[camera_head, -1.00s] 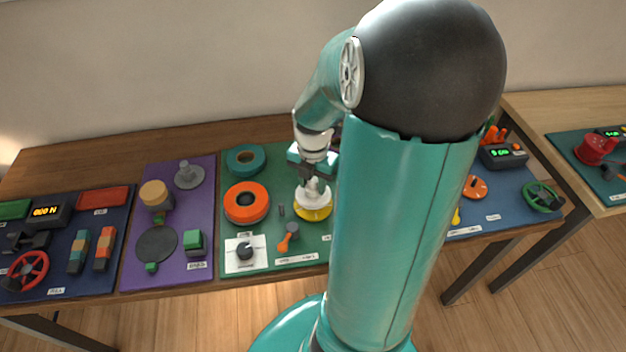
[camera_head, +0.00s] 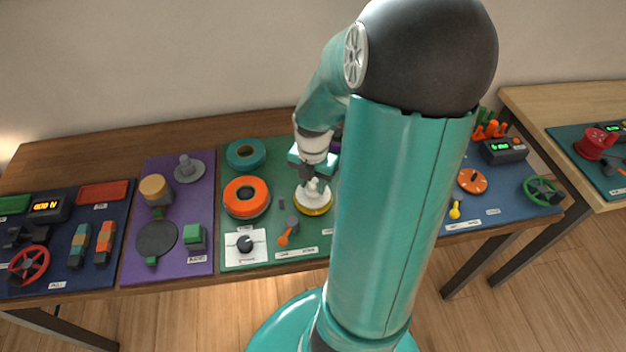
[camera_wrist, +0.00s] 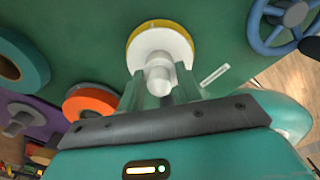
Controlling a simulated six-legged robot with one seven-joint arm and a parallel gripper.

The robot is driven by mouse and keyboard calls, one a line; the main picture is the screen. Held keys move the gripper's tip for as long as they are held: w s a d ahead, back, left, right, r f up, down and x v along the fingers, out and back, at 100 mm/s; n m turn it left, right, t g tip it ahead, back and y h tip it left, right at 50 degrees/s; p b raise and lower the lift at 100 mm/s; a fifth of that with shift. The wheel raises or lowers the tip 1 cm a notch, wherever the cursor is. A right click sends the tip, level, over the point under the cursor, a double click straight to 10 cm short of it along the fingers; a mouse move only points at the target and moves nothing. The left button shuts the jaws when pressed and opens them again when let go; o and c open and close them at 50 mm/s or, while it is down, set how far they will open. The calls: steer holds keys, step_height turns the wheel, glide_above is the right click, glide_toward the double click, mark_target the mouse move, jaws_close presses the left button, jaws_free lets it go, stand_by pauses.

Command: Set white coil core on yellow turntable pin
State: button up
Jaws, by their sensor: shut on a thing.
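The white coil core (camera_head: 312,199) is over the yellow turntable (camera_head: 317,212) on the green mat. In the wrist view the white coil core (camera_wrist: 160,45) covers most of the yellow turntable (camera_wrist: 137,32), with a yellow rim showing around its far side. My gripper (camera_head: 314,187) is shut on the core's narrow upper stem; its fingers (camera_wrist: 160,88) stand on both sides of the stem. The turntable's pin is hidden under the core. I cannot tell whether the core rests fully on the turntable.
An orange ring (camera_head: 246,198) and a teal ring (camera_head: 245,154) lie left of the turntable. An orange-handled lever (camera_head: 288,231) and a white dial plate (camera_head: 245,248) are in front. A blue handwheel (camera_wrist: 276,25) shows at the right in the wrist view.

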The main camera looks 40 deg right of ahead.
steer(key=shift+f, duration=0.5)
steer(key=o, duration=1)
steer(key=shift+r, duration=4)
